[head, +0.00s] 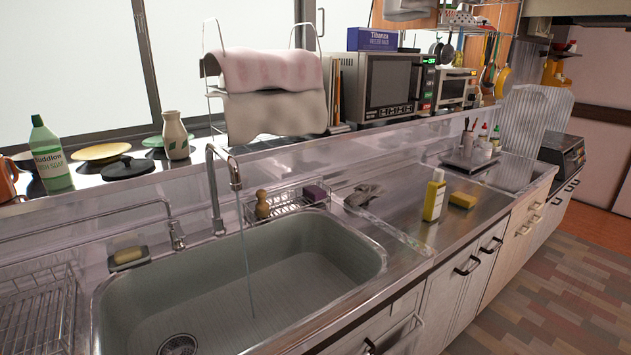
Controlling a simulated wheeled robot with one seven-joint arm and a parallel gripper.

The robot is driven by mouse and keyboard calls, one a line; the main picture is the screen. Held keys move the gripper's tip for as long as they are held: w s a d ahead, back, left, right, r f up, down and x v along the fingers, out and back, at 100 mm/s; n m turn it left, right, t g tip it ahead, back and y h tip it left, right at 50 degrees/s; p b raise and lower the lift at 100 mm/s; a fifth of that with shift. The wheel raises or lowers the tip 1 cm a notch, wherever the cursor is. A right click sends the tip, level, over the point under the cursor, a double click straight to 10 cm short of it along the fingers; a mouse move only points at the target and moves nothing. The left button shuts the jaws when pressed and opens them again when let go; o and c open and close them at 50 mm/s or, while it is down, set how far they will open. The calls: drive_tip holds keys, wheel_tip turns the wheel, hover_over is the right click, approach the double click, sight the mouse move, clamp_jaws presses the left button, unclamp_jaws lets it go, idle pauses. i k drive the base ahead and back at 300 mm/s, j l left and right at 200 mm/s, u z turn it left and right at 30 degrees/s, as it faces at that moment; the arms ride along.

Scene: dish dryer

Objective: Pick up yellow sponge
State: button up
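A yellow sponge (463,200) lies on the steel counter to the right of the sink. Another sponge, yellowish with a dark side (129,257), sits in a small holder at the left of the sink. My gripper is not in view.
The sink (300,262) has a tap (215,190) running a thin stream. A wire caddy (290,204) holds a purple sponge and a brush. Cabinets run below.

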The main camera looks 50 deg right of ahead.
sight(463, 200)
drive_tip(key=z, duration=1.75)
drive_tip(key=i+l+u, duration=0.15)
drive_tip(key=l+u, duration=0.2)
drive_tip(key=i+l+u, duration=0.1)
drive_tip(key=l+u, duration=0.25)
